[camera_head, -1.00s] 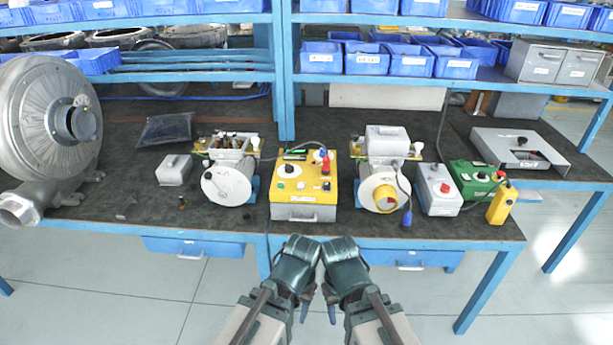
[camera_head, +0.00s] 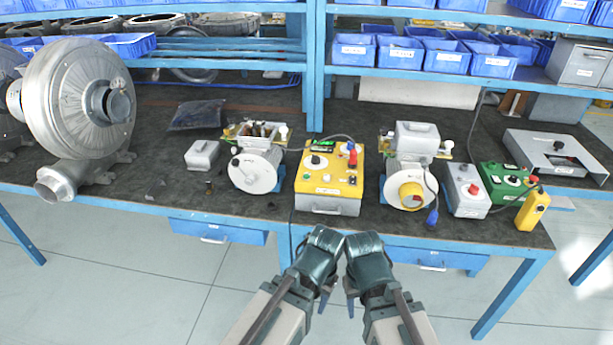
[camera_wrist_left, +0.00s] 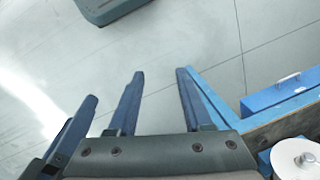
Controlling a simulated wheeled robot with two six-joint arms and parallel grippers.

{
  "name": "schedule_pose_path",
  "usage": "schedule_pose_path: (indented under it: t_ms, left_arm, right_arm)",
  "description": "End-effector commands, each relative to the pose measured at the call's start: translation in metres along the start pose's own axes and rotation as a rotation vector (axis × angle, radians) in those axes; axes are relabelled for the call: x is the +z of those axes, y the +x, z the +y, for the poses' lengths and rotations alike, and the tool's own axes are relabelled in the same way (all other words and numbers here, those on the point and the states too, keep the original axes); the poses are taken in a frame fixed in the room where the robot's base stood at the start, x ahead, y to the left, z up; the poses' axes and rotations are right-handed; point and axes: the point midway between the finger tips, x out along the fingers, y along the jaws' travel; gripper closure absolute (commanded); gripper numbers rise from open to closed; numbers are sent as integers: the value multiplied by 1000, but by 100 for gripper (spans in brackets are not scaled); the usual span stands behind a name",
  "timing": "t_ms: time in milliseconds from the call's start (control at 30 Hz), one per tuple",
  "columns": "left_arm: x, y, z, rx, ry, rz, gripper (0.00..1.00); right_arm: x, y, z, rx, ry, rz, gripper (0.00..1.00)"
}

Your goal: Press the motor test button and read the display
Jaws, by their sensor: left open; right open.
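The yellow test box (camera_head: 328,203) stands near the bench's front edge in the head view. Its top carries a small green-lit display (camera_head: 322,146), a black knob (camera_head: 315,161), a red part and small buttons. The display's reading and button labels are too small to read. My left gripper (camera_head: 324,303) and right gripper (camera_head: 350,306) hang side by side in front of the bench, below and apart from the box. Both are empty. The left wrist view shows the left gripper (camera_wrist_left: 159,73) with its fingers apart above the floor.
Motor units stand left (camera_head: 255,172) and right (camera_head: 408,188) of the box. Further right are a grey box with a red button (camera_head: 467,190), a green box (camera_head: 502,183) and a yellow pendant (camera_head: 532,211). A large blower (camera_head: 80,100) stands left. Shelves rise behind.

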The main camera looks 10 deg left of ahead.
Motion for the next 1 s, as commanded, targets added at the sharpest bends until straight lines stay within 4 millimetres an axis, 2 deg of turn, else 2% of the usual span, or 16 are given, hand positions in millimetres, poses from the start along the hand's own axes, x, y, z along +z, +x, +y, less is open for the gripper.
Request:
schedule_pose_path:
  t_ms: [33, 267, 1000]
  left_arm:
    - [0, 0, 0, 0, 0, 0, 59]
    - [0, 0, 0, 0, 0, 0, 100]
    - [0, 0, 0, 0, 0, 0, 100]
  right_arm:
    - [0, 0, 0, 0, 0, 0, 50]
    - [0, 0, 0, 0, 0, 0, 50]
    - [0, 0, 0, 0, 0, 0, 50]
